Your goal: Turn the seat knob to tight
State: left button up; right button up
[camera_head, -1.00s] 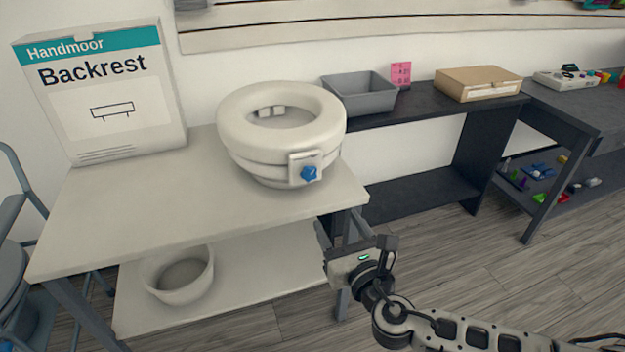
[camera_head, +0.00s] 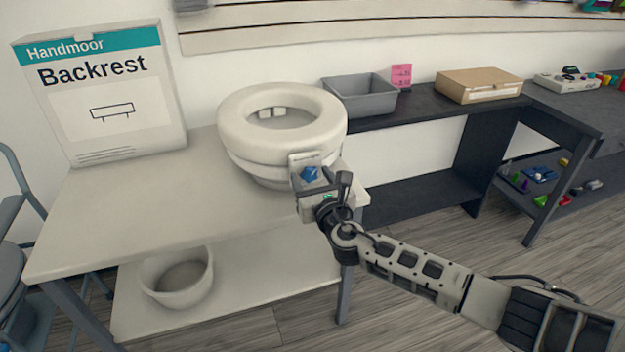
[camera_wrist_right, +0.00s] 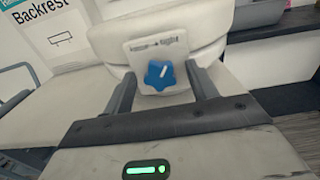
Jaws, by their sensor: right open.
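The raised toilet seat (camera_head: 245,140) is a thick cream ring standing on the light table. A blue star-shaped seat knob (camera_head: 309,173) sits on a pale plate on its front right side. In the right wrist view the knob (camera_wrist_right: 159,75) shows a white mark pointing up and slightly right. The plate (camera_wrist_right: 150,48) above it carries a printed line with an arrow to the right. My right gripper (camera_wrist_right: 161,87) is open, its two fingers on either side of the knob; I cannot tell whether they touch it. My left gripper is not in view.
A Backrest box (camera_head: 105,95) stands on the table's (camera_head: 130,205) back left. A white bowl (camera_head: 176,277) is on the shelf below. A grey bin (camera_head: 360,97) and a cardboard box (camera_head: 479,84) stand on the dark bench. The table's front left is clear.

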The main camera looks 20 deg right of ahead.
jog(key=c, duration=1)
